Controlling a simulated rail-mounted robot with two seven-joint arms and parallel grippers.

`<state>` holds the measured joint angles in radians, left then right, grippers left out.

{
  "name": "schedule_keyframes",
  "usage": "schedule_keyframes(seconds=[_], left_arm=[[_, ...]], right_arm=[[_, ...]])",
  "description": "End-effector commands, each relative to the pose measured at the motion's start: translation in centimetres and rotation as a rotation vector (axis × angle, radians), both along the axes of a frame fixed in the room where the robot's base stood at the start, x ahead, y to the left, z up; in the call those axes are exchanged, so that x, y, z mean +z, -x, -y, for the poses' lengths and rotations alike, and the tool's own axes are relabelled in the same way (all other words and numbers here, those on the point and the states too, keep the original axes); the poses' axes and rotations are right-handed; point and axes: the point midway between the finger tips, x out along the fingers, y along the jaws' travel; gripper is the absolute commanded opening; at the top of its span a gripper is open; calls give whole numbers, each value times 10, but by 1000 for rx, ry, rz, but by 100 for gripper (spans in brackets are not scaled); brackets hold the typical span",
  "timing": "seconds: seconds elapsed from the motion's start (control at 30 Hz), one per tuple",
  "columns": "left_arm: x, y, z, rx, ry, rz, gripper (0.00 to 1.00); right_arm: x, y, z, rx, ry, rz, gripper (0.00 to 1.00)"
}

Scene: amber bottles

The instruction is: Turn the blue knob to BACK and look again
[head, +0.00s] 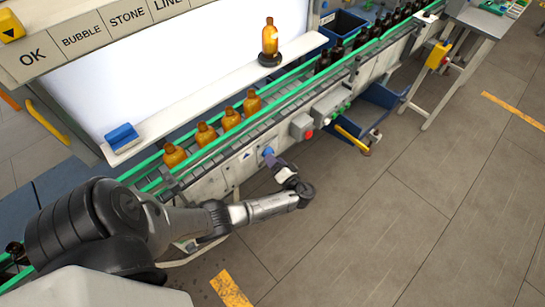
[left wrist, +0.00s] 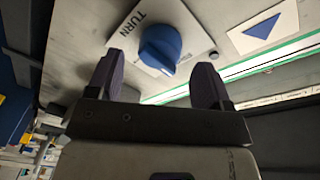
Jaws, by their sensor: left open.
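The blue knob (head: 268,152) sits on the side panel of the conveyor. In the left wrist view the knob (left wrist: 160,46) is on a white plate marked TURN (left wrist: 140,25). My left gripper (head: 277,164) is at the panel, close to the knob. In the left wrist view its two dark fingers (left wrist: 160,82) are open, one on each side below the knob, with nothing between them. I cannot tell whether they touch it. One amber bottle (head: 270,38) stands upright on a dark round base in front of the bright white panel (head: 170,70). My right gripper is not in view.
Several amber bottles (head: 230,118) stand on the conveyor between green rails (head: 290,73). A box with a red button (head: 303,127) is right of the knob. A blue block (head: 122,137) lies on the white ledge. The floor (head: 370,220) in front is clear.

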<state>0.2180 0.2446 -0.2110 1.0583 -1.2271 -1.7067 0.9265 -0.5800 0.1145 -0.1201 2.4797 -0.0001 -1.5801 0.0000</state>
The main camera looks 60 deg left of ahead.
Motion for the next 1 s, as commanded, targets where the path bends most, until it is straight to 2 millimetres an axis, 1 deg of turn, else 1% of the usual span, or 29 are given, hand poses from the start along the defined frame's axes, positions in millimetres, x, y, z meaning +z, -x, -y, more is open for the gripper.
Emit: schedule_keyframes(seconds=[0.1,0.2,0.6,1.0], left_arm=[[1,1,-11,1,-2,-1,73],[0,1,-16,0,0,-1,73],[0,2,-20,1,1,0,73],[0,2,-20,1,1,0,35]], right_arm=[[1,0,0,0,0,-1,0],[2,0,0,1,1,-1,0],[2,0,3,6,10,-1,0],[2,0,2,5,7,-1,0]])
